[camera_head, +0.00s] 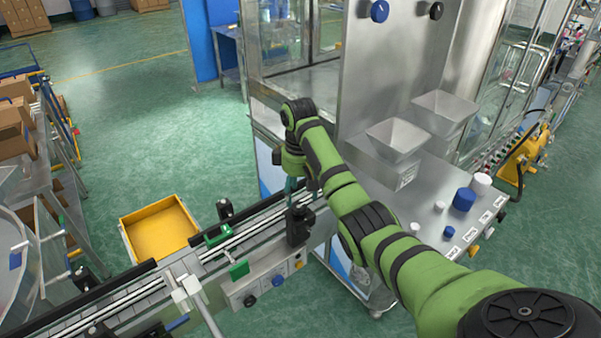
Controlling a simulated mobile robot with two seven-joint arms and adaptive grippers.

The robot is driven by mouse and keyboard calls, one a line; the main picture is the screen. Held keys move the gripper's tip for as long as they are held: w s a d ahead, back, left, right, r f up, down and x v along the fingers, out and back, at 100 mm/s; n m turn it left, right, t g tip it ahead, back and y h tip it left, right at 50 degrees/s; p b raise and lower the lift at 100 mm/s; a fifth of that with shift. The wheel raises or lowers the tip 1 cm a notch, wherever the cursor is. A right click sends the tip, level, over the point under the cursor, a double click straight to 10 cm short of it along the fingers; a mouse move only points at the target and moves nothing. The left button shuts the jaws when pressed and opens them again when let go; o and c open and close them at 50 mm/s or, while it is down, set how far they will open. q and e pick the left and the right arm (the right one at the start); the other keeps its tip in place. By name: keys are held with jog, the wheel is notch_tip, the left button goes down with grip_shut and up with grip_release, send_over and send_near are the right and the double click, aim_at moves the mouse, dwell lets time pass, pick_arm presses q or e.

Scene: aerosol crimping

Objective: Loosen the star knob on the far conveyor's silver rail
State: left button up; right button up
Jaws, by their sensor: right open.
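A conveyor (205,268) with pale rails and black side edges runs from the lower left to the middle, under my right arm. I cannot pick out the star knob with certainty. A small black clamp-like fitting (225,209) stands at the conveyor's far edge, and another (85,279) stands further left. My right arm reaches in from the lower right and bends down at the wrist. My left gripper is not in view.
A yellow tray (160,232) lies on the green floor behind the conveyor. A steel machine with two hoppers (397,137) and a bench with blue and white caps (464,199) stand to the right. A cart with boxes is at left.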

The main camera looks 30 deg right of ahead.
aim_at(301, 207)
jog(key=shift+s+d+r, duration=0.1)
jog(key=shift+r, duration=0.45)
jog(key=shift+s+d+r, duration=0.1)
jog(key=shift+r, duration=0.4)
jog(key=shift+a+r, duration=0.15)
jog(key=shift+r, duration=2.65)
